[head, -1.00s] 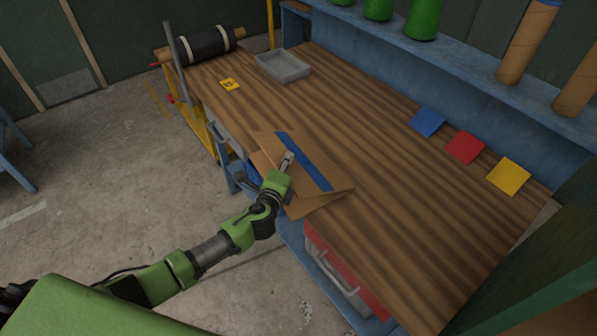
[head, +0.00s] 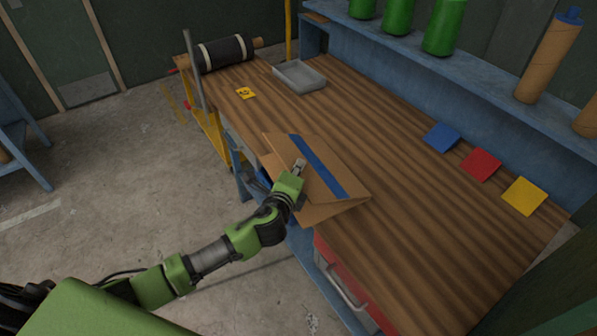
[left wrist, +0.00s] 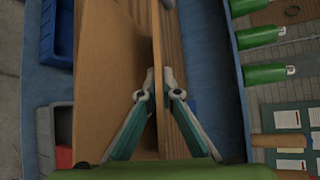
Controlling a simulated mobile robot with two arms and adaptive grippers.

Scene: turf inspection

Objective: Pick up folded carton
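The folded carton (head: 328,184) is a flat brown cardboard piece with a blue stripe along its upper panel. It is at the left front edge of the wooden workbench, tilted, with part of it overhanging the edge. My left gripper (head: 299,166) is at the carton's near side. In the left wrist view its two fingers (left wrist: 161,82) are shut on either side of a thin carton panel (left wrist: 157,45). A wider carton panel (left wrist: 105,70) spreads to the left there. My right gripper is not in view.
The workbench (head: 400,230) also bears a grey tray (head: 299,77), a yellow tag (head: 246,93) and blue, red and yellow squares. A black roll (head: 226,53) lies at the far end. A blue shelf (head: 480,85) runs behind. The bench middle is clear.

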